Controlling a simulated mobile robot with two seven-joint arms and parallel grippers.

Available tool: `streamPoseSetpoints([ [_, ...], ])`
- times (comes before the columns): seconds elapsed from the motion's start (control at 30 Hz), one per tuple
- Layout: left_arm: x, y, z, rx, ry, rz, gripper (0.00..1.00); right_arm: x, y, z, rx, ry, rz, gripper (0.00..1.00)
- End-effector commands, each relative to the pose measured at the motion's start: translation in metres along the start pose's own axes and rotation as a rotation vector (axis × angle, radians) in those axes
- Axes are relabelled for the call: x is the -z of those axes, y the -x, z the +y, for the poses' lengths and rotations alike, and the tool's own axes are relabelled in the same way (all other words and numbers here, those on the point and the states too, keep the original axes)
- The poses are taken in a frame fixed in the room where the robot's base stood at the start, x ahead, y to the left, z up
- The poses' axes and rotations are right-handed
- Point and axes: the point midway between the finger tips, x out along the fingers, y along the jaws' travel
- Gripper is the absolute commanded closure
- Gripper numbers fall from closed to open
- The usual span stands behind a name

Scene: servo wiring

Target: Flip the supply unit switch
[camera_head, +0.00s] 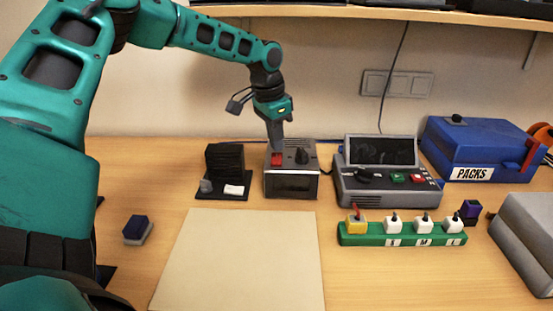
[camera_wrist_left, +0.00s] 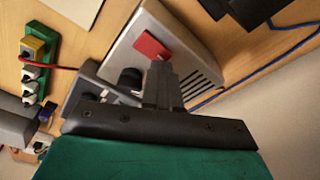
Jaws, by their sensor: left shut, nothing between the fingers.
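The supply unit (camera_head: 291,185) is a grey box with a dark front, standing at the back middle of the table. On its top are a red switch (camera_head: 277,160) and a black knob (camera_head: 302,156). My left gripper (camera_head: 278,148) is shut and empty, pointing down right at the red switch. In the left wrist view the shut fingertips (camera_wrist_left: 160,68) are at the edge of the red switch (camera_wrist_left: 150,46); I cannot tell whether they touch it. The black knob (camera_wrist_left: 131,79) is beside them. My right gripper is not in view.
A black stand (camera_head: 224,168) is left of the unit and a grey console (camera_head: 387,184) with a screen is close on its right. A green strip (camera_head: 385,239) holds several plugs. A blue PACKS box (camera_head: 470,146) stands at the right. A beige mat (camera_head: 240,262) lies clear in front.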

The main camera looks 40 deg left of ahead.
Motion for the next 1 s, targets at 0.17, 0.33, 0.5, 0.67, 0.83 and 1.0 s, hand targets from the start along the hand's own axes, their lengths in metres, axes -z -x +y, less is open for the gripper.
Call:
streamPoseSetpoints([
  [0.17,0.0,0.0,0.0,0.0,0.0,0.0,1.0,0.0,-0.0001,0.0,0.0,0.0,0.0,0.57],
  [0.33,0.0,-0.0002,0.0,0.0,0.0,0.0,1.0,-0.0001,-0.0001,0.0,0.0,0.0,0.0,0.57],
  [0.5,-0.0003,-0.0019,0.0,0.0,0.0,0.0,1.0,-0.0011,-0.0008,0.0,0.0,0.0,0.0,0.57],
  [0.67,-0.0007,-0.0044,0.0,0.0,0.0,0.0,1.0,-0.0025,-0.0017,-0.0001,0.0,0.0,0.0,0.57],
  [0.83,-0.0011,-0.007,0.0001,0.0,0.0,0.0,1.0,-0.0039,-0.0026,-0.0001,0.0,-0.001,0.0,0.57],
  [1.0,-0.0014,-0.0095,0.0001,0.0,0.0,0.0,1.0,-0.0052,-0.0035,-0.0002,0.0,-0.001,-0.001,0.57],
])
